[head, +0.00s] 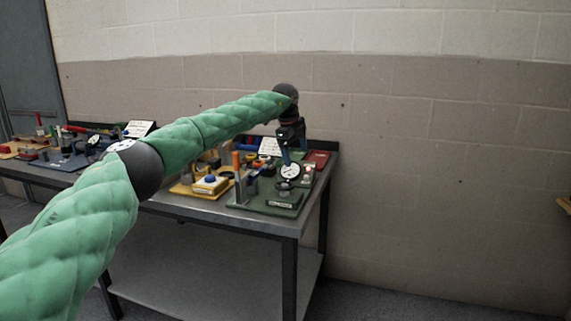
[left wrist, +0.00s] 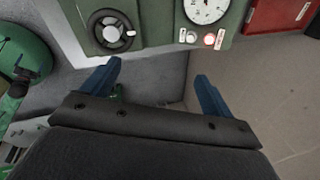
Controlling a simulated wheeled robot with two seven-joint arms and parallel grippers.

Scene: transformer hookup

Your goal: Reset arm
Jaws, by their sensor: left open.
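My left arm, in a green quilted sleeve, reaches across the head view from the lower left to the right end of the metal table. My left gripper (head: 290,148) points down over the green board (head: 268,208) there. In the left wrist view the left gripper (left wrist: 158,82) shows two blue fingers spread wide with nothing between them. Below the fingers are grey table surface and floor. My right gripper is not in view.
The metal table (head: 262,228) also holds a yellow board (head: 188,190) with a blue button, a red box (head: 319,158) and white label cards (head: 270,147). More tools and a blue board (head: 62,160) lie at the left. A block wall stands behind; the floor at right is clear.

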